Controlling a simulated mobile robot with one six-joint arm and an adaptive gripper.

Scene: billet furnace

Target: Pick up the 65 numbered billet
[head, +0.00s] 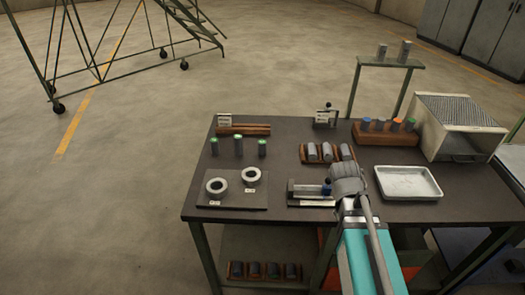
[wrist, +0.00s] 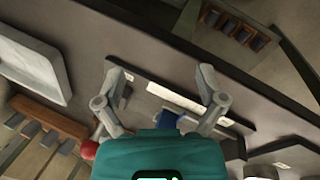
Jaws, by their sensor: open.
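No number is readable on any billet, so I cannot tell which is 65. Grey billets (head: 326,152) lie in a wooden cradle on the table, just beyond my gripper. Several billets with coloured tops (head: 381,124) stand in a wooden block at the back right. Green-topped billets (head: 238,145) stand at the left. Two pale billets (head: 405,50) stand on a raised shelf, and dark billets (head: 273,270) lie in a rack on the lower shelf. My gripper (wrist: 161,75) is open and empty in the wrist view, over the table near a fixture with a blue part (wrist: 165,122).
The dark table (head: 290,138) also holds two ring gauges (head: 216,186) at left, the fixture (head: 308,193) beside my gripper, a white tray (head: 408,196) at right and a vented box (head: 460,140) at back right. A red knob (wrist: 88,150) shows near my gripper's left finger.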

